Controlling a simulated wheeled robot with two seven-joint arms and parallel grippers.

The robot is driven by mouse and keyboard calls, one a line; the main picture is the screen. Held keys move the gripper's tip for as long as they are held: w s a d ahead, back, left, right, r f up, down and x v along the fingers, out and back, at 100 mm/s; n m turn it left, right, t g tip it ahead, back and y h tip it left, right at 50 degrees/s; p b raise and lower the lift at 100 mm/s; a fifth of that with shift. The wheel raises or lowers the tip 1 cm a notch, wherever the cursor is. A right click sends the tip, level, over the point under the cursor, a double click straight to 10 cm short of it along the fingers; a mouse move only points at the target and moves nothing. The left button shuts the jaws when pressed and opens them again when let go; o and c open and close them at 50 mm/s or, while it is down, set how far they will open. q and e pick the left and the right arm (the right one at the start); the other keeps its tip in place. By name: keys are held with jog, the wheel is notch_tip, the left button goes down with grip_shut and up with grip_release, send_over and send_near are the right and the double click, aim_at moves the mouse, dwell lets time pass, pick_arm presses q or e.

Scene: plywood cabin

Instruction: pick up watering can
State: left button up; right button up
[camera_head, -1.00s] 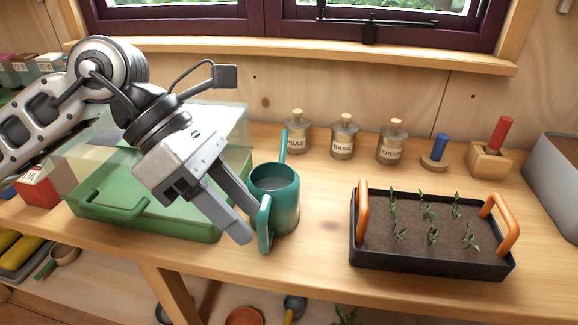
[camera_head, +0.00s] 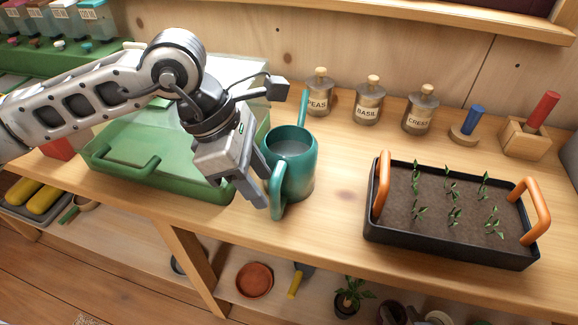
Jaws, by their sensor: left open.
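I cannot tell whether a finger touches the handle or whether the handle lies between the fingers. My right gripper is not in view.
A green tray with a clear lid (camera_head: 118,165) sits behind and left of my gripper. A black seedling planter (camera_head: 450,242) with orange handles stands to the right. Bottles labelled PEAS (camera_head: 318,95), BASIL (camera_head: 368,103) and CRESS (camera_head: 420,112) line the back. The bench between can and planter is clear.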

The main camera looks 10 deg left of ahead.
aim_at(271, 198)
pick_arm(q)
jog(key=x, duration=0.4)
jog(key=shift+s+d+f+p, duration=0.15)
jog(key=shift+f+p, duration=0.1)
jog(key=shift+p, duration=0.15)
jog(key=shift+f, duration=0.2)
grip_shut()
jog(key=shift+r, duration=0.1)
jog(key=shift+r, duration=0.1)
